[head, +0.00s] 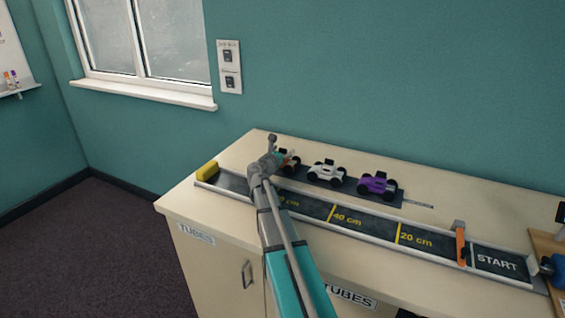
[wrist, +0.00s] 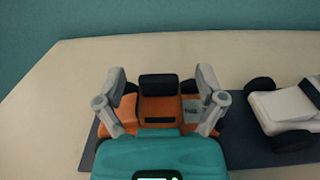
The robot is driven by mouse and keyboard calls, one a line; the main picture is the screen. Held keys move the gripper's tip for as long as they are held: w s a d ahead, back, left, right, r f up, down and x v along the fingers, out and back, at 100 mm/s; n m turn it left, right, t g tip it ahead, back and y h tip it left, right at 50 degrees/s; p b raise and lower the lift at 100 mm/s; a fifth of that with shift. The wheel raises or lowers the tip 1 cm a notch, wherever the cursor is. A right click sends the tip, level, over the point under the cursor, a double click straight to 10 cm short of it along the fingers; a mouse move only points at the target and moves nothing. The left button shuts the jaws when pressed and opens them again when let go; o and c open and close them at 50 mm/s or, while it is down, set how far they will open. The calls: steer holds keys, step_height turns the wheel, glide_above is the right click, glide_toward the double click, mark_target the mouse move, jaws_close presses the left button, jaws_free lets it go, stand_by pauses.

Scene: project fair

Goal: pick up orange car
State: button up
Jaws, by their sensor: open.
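The orange car (wrist: 155,106) is in the middle of the wrist view, on a dark mat (wrist: 80,162). It has a black part at its far end, and its near side is hidden behind my teal gripper body. My gripper (wrist: 160,92) is open, with one grey finger on each side of the car. Whether the fingers touch it cannot be told. In the head view, my gripper (head: 283,157) covers most of the car, and only a little orange (head: 291,155) shows.
A white car (head: 326,171) stands to the right of the orange one, then a purple car (head: 378,184). A marked track (head: 365,222) runs along the front of the cabinet top, with a yellow block (head: 208,171) at its left end. The wall is behind.

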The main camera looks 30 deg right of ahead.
jaws_close()
stand_by(0.4)
steer(key=shift+r, duration=0.2)
step_height(320, 180, up, 2)
steer(key=p, duration=0.2)
steer(key=shift+r+p, duration=0.15)
steer(key=shift+p, duration=0.2)
steer(key=s+a+r+p, duration=0.4)
steer(key=s+r+p, duration=0.6)
steer(key=s, duration=0.3)
steer(key=shift+s+r, duration=0.2)
steer(key=shift+s, duration=0.05)
